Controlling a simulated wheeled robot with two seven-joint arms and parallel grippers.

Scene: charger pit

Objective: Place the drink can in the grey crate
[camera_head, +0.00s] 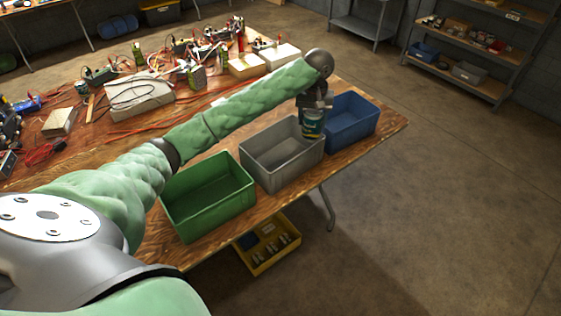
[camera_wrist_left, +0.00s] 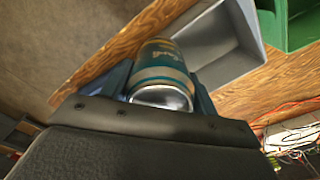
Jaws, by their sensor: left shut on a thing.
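The drink can (camera_head: 312,124) is teal with a tan band and a silver end. My left gripper (camera_head: 315,107) is shut on it and holds it up near the right end of the grey crate (camera_head: 266,166), by the side facing the blue crate. In the left wrist view the can (camera_wrist_left: 164,72) sits between the fingers of the left gripper (camera_wrist_left: 162,88), and the grey crate (camera_wrist_left: 232,62) lies beyond it to the right. The grey crate looks empty in the part I see. My right gripper is not in view.
A green crate (camera_head: 207,200) stands left of the grey one and a blue crate (camera_head: 352,124) right of it, all on the wooden table (camera_head: 392,122). Cables, chargers and boxes clutter the table behind. A yellow crate (camera_head: 268,246) is below the table edge.

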